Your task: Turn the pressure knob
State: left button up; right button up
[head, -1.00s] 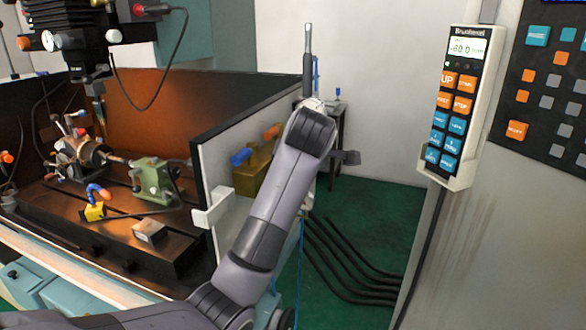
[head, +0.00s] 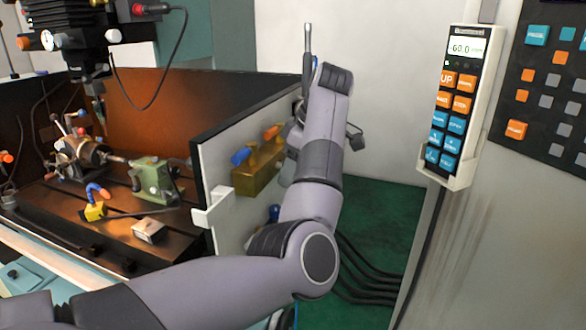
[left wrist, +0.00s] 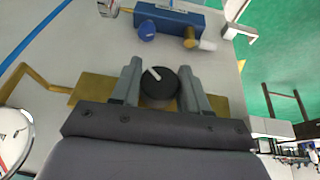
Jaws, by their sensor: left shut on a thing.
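The black round pressure knob (left wrist: 158,84) with a white pointer line shows in the left wrist view, in front of a brass plate (left wrist: 84,93). The pointer leans to the upper left in that picture. My left gripper (left wrist: 160,82) has one finger on each side of the knob and is shut on it. In the head view my left arm reaches over the side of the machine, and its wrist hides the gripper and knob. My right gripper is in neither view.
A round gauge (left wrist: 14,135) and a blue block (left wrist: 172,20) with a blue knob lie near the gripper. In the head view, a brass block (head: 258,178) with blue and orange handles is beside the arm. A control pendant (head: 455,105) hangs at right.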

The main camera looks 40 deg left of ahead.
pick_arm(q)
jog(key=shift+a, duration=0.1)
dwell(0.4)
jog(key=o, duration=1)
jog(key=shift+c, duration=0.2)
jog(key=v, duration=0.7)
